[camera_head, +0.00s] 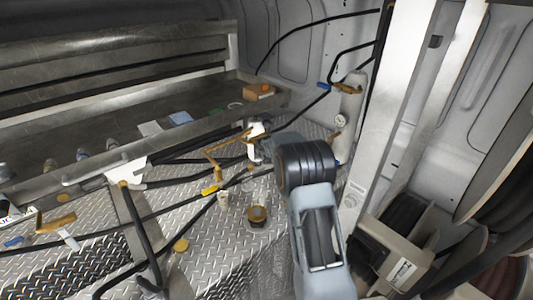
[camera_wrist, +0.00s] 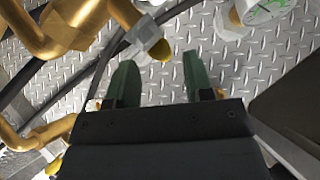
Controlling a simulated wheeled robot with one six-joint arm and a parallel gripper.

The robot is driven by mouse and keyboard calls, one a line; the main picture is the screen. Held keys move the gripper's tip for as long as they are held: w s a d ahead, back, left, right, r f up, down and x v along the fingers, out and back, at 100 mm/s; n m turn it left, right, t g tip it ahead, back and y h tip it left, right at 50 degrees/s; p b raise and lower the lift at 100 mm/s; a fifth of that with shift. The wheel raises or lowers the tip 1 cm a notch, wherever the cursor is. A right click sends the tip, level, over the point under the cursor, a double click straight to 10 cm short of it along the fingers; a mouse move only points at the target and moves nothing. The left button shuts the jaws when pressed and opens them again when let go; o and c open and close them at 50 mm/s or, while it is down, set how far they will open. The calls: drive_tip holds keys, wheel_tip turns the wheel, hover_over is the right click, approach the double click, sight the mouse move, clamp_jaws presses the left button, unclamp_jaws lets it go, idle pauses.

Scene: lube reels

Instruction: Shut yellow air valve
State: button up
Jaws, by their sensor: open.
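A small yellow valve handle (camera_head: 210,190) shows on brass fittings above the diamond-plate deck, left of my arm in the head view. In the wrist view, a yellow tip (camera_wrist: 160,50) shows on a grey fitting beside brass pipework (camera_wrist: 80,25); I cannot tell whether it is the same handle. My gripper (camera_wrist: 163,82) has its two green fingers apart, with only deck plate visible between them. The yellow tip lies just beyond the fingertips, apart from them. In the head view my gripper is hidden behind my arm.
Black hoses (camera_head: 140,235) cross the deck on the left. A blue-handled valve (camera_head: 325,86) is at the back. A metal tray (camera_head: 100,118) runs along the back left. A white post (camera_head: 385,120) rises on the right.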

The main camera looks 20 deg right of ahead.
drive_tip(key=v, duration=1)
drive_tip(key=shift+p, duration=0.35)
